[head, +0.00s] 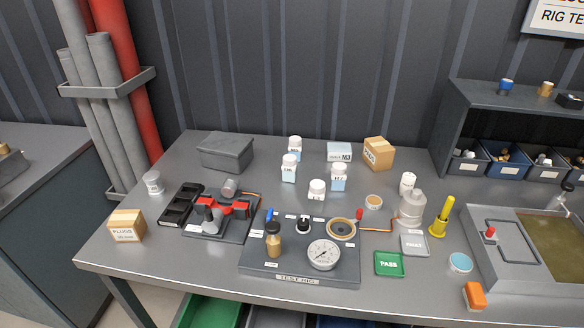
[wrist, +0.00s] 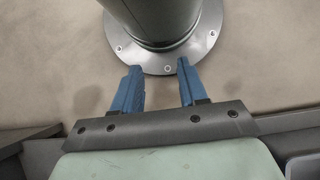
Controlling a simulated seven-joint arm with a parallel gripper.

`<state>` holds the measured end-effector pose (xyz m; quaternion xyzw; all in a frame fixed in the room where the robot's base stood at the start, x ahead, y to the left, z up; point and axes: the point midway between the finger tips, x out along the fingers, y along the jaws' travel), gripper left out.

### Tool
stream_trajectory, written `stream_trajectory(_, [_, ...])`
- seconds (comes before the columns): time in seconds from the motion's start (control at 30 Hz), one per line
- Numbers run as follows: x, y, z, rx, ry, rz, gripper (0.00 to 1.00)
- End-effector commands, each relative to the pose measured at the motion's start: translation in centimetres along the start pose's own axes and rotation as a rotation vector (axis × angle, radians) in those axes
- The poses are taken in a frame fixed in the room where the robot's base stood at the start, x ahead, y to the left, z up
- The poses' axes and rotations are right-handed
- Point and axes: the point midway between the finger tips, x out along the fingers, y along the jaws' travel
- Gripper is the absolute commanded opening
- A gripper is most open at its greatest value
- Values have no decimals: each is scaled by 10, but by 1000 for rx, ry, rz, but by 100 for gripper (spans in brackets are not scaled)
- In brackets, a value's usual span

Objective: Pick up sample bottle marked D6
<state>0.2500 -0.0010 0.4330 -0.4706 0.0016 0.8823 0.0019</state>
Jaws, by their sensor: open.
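Several small white-capped sample bottles stand upright on the grey bench in the head view. One stands at the back (head: 295,147), one just in front of it (head: 289,168), one to the right (head: 338,177) and a smaller one in front (head: 317,190). Their labels are too small to read surely, so I cannot tell which is D6. My gripper (wrist: 158,67) shows only in the wrist view. Its two blue fingers are apart with nothing between them. No bottle shows in the wrist view.
The test rig (head: 297,279) with a dial gauge (head: 324,254) lies in front of the bottles. A cardboard box (head: 378,153), a white box (head: 340,151) and a grey case (head: 226,151) stand behind. A wash bottle (head: 411,208) and yellow tool (head: 442,216) stand right.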

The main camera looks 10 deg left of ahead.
Motion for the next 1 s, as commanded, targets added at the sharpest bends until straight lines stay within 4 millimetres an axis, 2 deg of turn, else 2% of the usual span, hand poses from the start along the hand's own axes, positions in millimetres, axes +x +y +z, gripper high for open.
stream_trajectory(0.47, [0, 0, 0, 0, 0, 0, 43])
stream_trajectory(0.8, [0, 0, 0, 0, 0, 0, 74])
stream_trajectory(1.0, [0, 0, 0, 0, 0, 0, 75])
